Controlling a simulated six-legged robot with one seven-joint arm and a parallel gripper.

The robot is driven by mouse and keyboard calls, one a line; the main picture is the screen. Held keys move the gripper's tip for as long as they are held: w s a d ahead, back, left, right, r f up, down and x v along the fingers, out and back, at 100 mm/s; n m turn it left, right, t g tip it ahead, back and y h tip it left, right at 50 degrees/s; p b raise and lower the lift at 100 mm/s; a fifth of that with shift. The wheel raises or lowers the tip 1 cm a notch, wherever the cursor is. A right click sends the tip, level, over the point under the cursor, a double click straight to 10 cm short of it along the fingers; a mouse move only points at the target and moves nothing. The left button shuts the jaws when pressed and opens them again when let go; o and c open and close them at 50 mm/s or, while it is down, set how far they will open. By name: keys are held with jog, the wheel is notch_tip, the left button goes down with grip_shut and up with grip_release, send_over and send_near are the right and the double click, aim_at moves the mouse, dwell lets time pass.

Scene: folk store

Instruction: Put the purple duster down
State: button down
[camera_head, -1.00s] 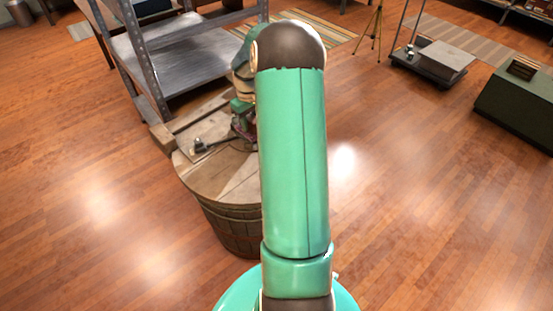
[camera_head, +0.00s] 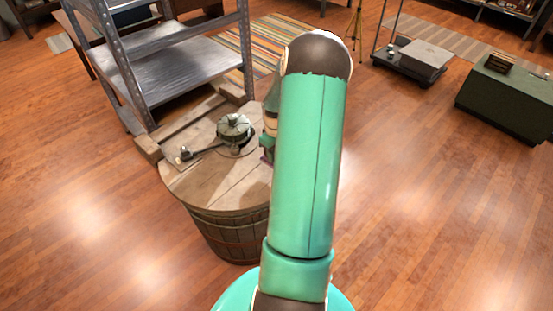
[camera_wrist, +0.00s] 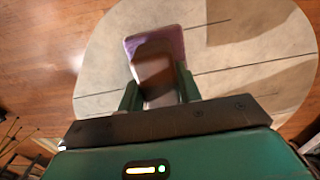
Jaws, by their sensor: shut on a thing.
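The purple duster (camera_wrist: 170,38) shows in the wrist view as a block with a purple face and a dark brown part. My gripper (camera_wrist: 159,84) is shut on it, with a green finger on each side. The duster is in front of the round wooden top of a barrel (camera_head: 185,186); I cannot tell whether it touches the top. In the head view my own arm hides most of the gripper, and only a sliver of it shows over the right side of the barrel top.
A dark metal piece with a ribbed round top and a handle (camera_head: 234,128) sits on the barrel's back part. A metal shelf (camera_head: 175,70) stands close behind. A green chest (camera_head: 508,97) is at the right. Floor right of the barrel is clear.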

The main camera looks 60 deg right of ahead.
jog(key=shift+s+f, duration=0.2)
jog(key=shift+f, duration=1.55)
jog(key=shift+f, duration=0.15)
jog(key=c, duration=1)
grip_release()
jog(key=shift+o, duration=0.2)
jog(key=shift+d, duration=0.1)
